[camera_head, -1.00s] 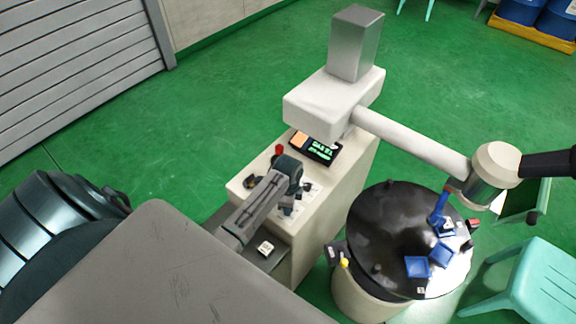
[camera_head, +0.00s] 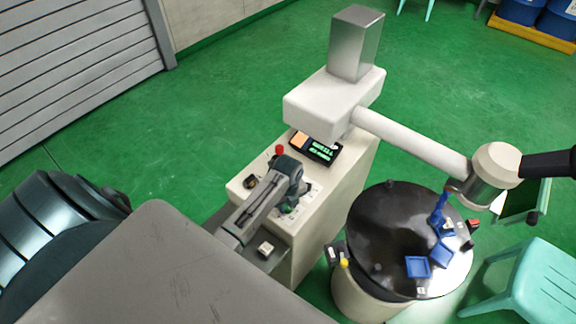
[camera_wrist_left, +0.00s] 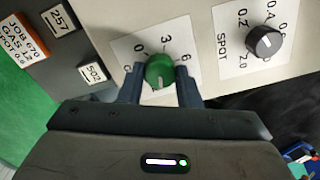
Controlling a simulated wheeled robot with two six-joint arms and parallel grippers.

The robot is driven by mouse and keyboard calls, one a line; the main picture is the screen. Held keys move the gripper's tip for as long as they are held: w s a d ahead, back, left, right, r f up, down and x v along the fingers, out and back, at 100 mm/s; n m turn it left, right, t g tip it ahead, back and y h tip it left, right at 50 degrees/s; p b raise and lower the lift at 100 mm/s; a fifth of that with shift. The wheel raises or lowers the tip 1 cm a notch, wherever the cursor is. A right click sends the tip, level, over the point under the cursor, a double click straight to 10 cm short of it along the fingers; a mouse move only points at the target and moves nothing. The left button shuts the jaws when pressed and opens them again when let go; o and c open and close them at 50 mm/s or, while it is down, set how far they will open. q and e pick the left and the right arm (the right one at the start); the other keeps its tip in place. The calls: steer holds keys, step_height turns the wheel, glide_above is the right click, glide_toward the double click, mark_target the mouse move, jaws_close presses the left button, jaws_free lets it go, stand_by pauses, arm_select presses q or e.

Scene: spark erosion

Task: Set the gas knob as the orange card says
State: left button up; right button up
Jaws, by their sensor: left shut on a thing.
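The green gas knob (camera_wrist_left: 160,74) sits on a white dial plate marked 0, 3 and 6 in the left wrist view. Other marks are hidden by my fingers. A pale mark shows on the knob's side toward my wrist. My left gripper (camera_wrist_left: 159,82) is shut on the knob, one finger on each side. In the head view my left gripper (camera_head: 289,202) is over the cream console top and mostly hides the knob. My right gripper is not in view.
A dark SPOT knob (camera_wrist_left: 264,40) stands right of the green one. Tags 257 (camera_wrist_left: 59,18) and 502 (camera_wrist_left: 93,73) lie at left. A red-topped lever (camera_head: 279,151) rises near the display. A round black table (camera_head: 385,225) holds blue pieces.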

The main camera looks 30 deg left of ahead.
mark_target(288, 207)
arm_select(q)
steer(key=shift+w+r+m, duration=0.1)
steer(key=shift+r+m, duration=0.05)
steer(key=shift+m, duration=1.35)
steer(key=o, duration=1)
steer(key=shift+c, duration=0.2)
step_height(288, 207, up, 11)
steer(key=b, duration=0.3)
steer(key=shift+f, duration=0.2)
